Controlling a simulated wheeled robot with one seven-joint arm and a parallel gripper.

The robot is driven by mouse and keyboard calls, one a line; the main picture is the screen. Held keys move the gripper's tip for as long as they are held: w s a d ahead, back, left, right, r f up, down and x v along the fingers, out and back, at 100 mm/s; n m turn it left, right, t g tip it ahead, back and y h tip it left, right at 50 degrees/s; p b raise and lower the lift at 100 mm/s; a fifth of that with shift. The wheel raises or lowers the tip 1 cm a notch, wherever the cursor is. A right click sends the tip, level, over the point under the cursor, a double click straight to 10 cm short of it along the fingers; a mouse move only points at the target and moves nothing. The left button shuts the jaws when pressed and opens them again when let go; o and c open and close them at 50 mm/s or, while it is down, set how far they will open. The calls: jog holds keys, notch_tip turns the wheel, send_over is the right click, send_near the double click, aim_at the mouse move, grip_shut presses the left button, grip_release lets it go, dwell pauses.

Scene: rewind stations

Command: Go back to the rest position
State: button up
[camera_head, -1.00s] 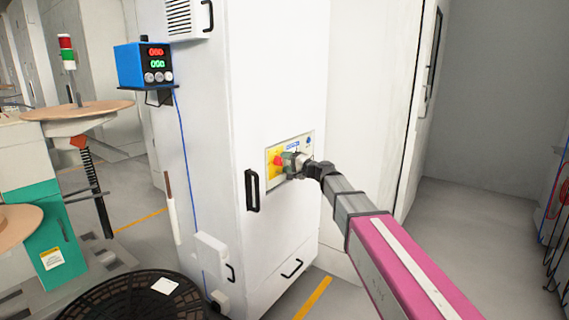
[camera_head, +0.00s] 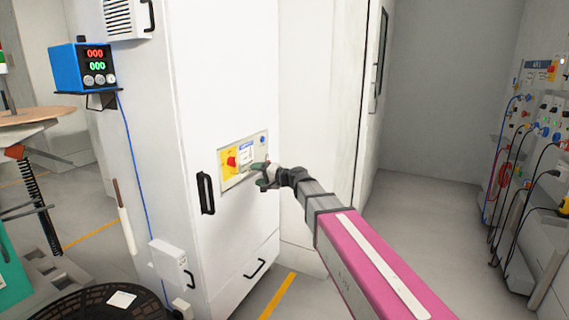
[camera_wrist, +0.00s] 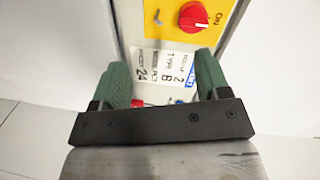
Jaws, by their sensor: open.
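My gripper (camera_head: 262,177) is at the end of my outstretched arm, in front of the right part of a switch panel (camera_head: 229,174) on a white cabinet (camera_head: 217,88). In the wrist view my gripper (camera_wrist: 163,84) has its two green fingers apart with nothing between them. Beyond the fingers, the panel shows a red knob (camera_wrist: 193,17) on a yellow plate, with "ON" beside it. A white label (camera_wrist: 163,68) with printed text and numbers lies in line with the gap between the fingers. A small red part and a blue part show partly behind the fingers.
A blue meter box (camera_head: 82,67) sits on a bracket at the cabinet's left. A round black drum (camera_head: 90,303) stands at the lower left. A panel with cables and plugs (camera_head: 540,130) is on the right. The grey floor (camera_head: 430,230) between is clear.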

jog(key=s+d+f+g+h, duration=0.1)
jog(key=s+d+f+h, duration=0.15)
jog(key=d+f, duration=0.3)
jog(key=s+d+f+n+g+h, duration=0.1)
jog(key=s+d+f+h, duration=0.15)
jog(key=d+f, duration=0.35)
jog(key=s+d+f+g+h, duration=0.1)
jog(key=s+d+f+h, duration=0.15)
jog(key=d+f, duration=0.35)
jog(key=s+d+f+g+h, duration=0.1)
jog(key=s+d+f+h, duration=0.3)
jog(key=d, duration=0.6)
jog(key=s+d+f+g+h, duration=0.2)
jog(key=s+d+f+h, duration=0.2)
jog(key=s+d+f, duration=0.5)
jog(key=shift+s+d+f+n, duration=0.15)
jog(key=shift+s+d+n, duration=0.15)
jog(key=shift+s+d, duration=0.15)
